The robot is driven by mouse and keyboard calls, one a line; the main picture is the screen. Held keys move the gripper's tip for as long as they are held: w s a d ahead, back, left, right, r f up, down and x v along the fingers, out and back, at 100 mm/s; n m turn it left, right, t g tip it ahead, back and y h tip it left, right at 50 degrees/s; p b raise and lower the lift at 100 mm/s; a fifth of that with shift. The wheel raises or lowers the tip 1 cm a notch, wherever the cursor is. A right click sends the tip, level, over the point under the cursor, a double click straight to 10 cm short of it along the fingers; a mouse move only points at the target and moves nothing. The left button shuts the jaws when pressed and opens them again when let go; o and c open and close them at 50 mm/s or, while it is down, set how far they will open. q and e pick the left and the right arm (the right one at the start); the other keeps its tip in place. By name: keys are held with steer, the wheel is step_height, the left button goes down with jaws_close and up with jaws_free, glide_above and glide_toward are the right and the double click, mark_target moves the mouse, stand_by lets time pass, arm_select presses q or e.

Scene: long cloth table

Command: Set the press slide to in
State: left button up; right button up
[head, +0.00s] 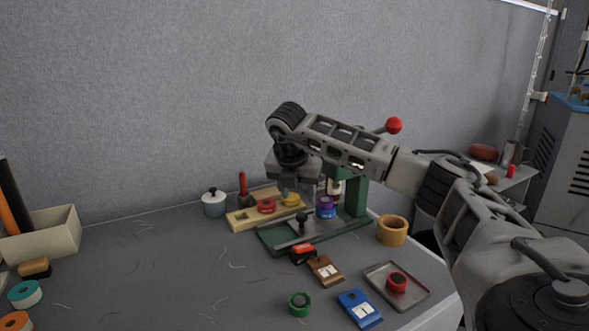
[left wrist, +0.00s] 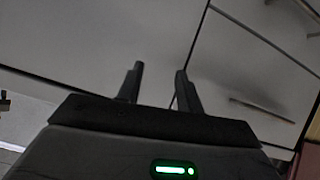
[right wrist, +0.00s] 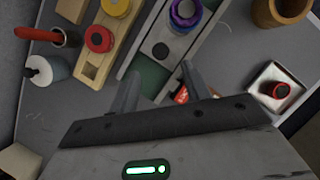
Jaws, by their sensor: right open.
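The green press (head: 357,195) stands on the table, with a red-balled lever (head: 394,125) above it. Its grey slide (head: 284,227) lies on the green base and has a black knob (head: 303,217). A purple ring-shaped piece (head: 325,206) is at the slide's far end, by the press column. My right gripper (head: 291,194) is open above the slide. In the right wrist view, the black knob (right wrist: 160,50) shows just beyond the gap between the open fingertips (right wrist: 158,78), with nothing held. My left gripper (left wrist: 160,70) is open and empty, away from the press, facing pale panels.
A wooden rack (head: 240,219) with red and yellow rings is behind the base. A tan cup (head: 392,231), a metal tray (head: 414,291), small boxes and a green ring (head: 299,304) are right and in front. The left-centre table is mostly clear.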

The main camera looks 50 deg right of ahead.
steer(key=v, duration=0.8)
